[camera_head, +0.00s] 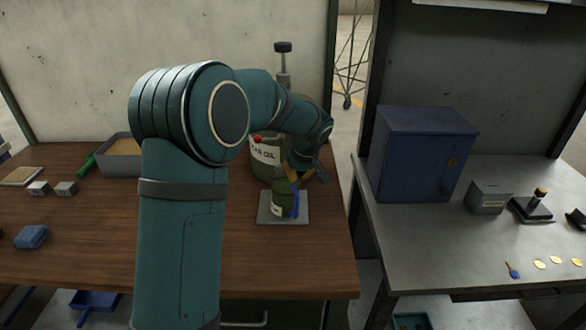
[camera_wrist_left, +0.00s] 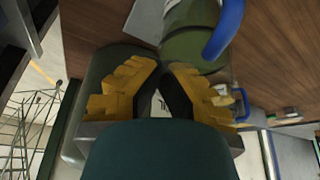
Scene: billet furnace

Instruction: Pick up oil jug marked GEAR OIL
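A large grey-green oil jug (camera_head: 266,158) stands at the back right of the wooden table. Its pale label ends in "R OIL"; the front of the wording is unclear, and my arm hides part of the jug. A smaller green jug (camera_head: 281,200) with a blue handle stands upright in front of it on a grey plate (camera_head: 268,217). My left gripper (camera_head: 291,174) has yellow fingers, just above the small jug and in front of the large one. My right gripper is not seen.
A grey bin (camera_head: 118,160) and small blocks (camera_head: 52,188) lie at the left of the table. A blue cabinet (camera_head: 422,152) stands on the metal bench (camera_head: 420,225) at right. A gap separates the bench from the table. The table front is mostly clear.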

